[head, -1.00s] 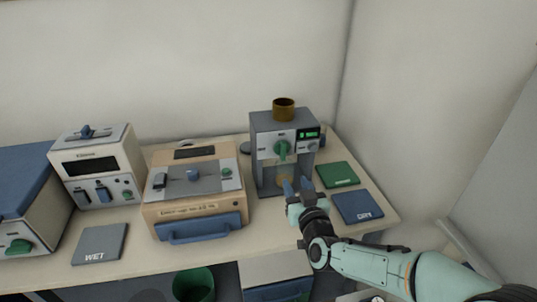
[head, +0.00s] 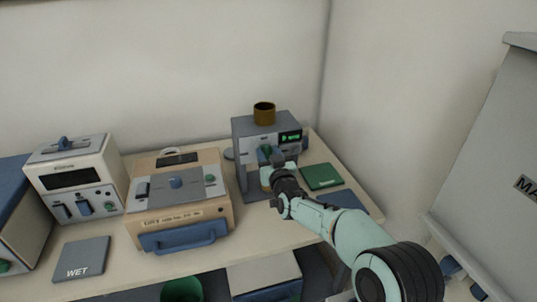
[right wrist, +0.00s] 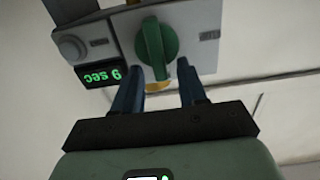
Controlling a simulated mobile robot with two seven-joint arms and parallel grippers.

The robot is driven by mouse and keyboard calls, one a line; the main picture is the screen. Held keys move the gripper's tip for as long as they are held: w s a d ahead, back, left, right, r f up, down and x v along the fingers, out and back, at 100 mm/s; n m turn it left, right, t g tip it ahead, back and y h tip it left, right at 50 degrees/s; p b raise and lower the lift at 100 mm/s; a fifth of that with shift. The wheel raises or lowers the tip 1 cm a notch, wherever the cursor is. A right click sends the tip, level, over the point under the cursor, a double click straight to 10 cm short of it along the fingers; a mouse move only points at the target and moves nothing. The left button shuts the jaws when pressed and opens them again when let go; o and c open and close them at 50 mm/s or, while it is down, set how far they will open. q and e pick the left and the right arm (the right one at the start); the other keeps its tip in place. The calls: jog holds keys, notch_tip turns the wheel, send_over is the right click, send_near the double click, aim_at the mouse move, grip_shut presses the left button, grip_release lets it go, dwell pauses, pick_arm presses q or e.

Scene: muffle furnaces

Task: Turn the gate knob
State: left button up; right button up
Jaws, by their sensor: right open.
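The gate knob is a green knob (head: 265,150) on the front of a grey machine (head: 244,133) with a brown cup-like hopper (head: 264,113) on top. In the right wrist view the knob (right wrist: 156,47) stands upright in the picture on a pale panel. My right gripper (head: 271,157) is in front of the machine and partly covers the knob in the head view. In the right wrist view its blue fingers (right wrist: 158,70) are open, one on each side of the knob's lower end, apart from it as far as I can tell. My left gripper is out of view.
A lit green display (right wrist: 101,75) sits beside the knob. A beige box with a blue handle (head: 184,237) and a white instrument (head: 72,178) stand to the left. A grey WET mat (head: 82,258), green mat (head: 321,176) and blue mat (head: 340,199) lie on the bench.

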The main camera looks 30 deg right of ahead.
jog(key=shift+w, duration=0.2)
grip_shut()
